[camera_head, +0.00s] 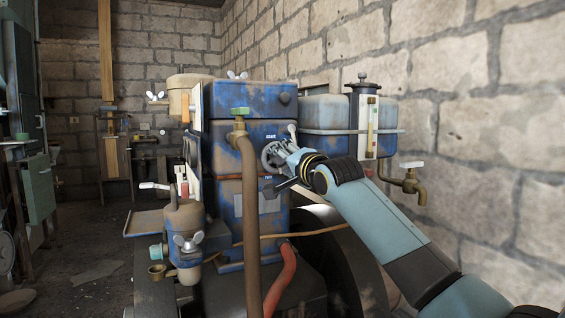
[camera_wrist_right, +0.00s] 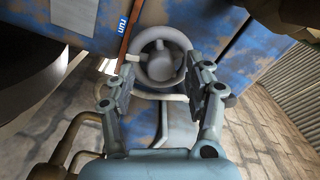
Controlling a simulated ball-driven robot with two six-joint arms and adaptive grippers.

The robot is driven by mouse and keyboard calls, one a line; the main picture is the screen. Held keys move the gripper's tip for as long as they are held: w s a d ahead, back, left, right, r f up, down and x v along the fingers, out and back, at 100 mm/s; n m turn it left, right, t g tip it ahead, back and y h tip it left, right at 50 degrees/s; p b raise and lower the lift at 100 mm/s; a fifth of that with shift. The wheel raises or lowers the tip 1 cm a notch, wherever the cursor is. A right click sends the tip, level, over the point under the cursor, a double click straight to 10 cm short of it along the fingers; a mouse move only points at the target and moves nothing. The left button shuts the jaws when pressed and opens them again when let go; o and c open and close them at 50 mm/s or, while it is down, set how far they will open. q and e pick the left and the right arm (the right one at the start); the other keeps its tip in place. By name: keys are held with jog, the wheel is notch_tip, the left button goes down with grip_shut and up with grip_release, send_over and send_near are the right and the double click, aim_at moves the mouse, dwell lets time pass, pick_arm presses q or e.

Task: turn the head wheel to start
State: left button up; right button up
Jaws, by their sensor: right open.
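The head wheel (camera_head: 272,157) is a small grey handwheel on the front of the blue, worn engine body (camera_head: 252,135). In the right wrist view the wheel (camera_wrist_right: 164,57) shows its rim, spokes and round hub, straight ahead of my right gripper. My right gripper (camera_head: 285,152) is at the wheel in the head view. In the right wrist view my right gripper (camera_wrist_right: 157,92) has its two fingers apart, below and to either side of the wheel, with nothing held between them. Whether a finger touches the rim cannot be told. My left gripper is not in view.
A brown vertical pipe (camera_head: 249,200) with a green-handled valve stands left of the wheel. A red hose (camera_head: 283,280) and a large dark wheel (camera_head: 345,255) lie below. A tank (camera_head: 325,112) and brass tap (camera_head: 410,182) are at the right, before a block wall (camera_head: 450,90).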

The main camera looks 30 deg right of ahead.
jog(key=shift+w, duration=0.5)
jog(key=shift+c, duration=0.3)
grip_shut()
